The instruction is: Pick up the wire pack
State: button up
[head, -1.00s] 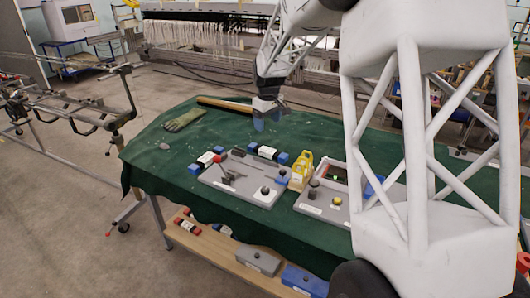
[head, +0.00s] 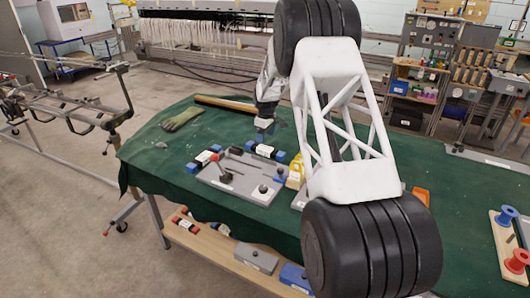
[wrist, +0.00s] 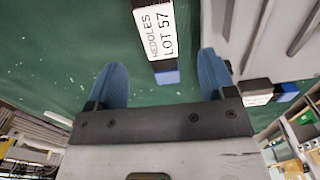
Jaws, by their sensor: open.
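A black-and-white pack with blue ends (head: 265,151) lies behind the grey tray on the green table. A second such pack (head: 206,157) lies at the tray's left. In the wrist view, one pack's label reads NEEDLES LOT 57 (wrist: 157,30); another pack (wrist: 262,93) lies at the tray edge, its label not readable. I cannot tell which is the wire pack. My gripper (wrist: 162,85) has blue fingers, spread apart and empty. The NEEDLES pack shows ahead of the gap between them. In the head view my gripper (head: 264,131) is just above the back pack.
A glove (head: 182,119) and a long rod (head: 224,104) lie farther back. The table's back left is mostly clear.

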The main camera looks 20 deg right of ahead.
aim_at(265, 148)
jog(key=shift+w+f, duration=0.15)
jog(key=shift+f, duration=0.05)
jog(key=shift+f, duration=1.3)
jog(key=shift+w+f, duration=0.1)
jog(key=shift+f, duration=2.5)
jog(key=c, duration=1.3)
jog(key=shift+r, duration=0.15)
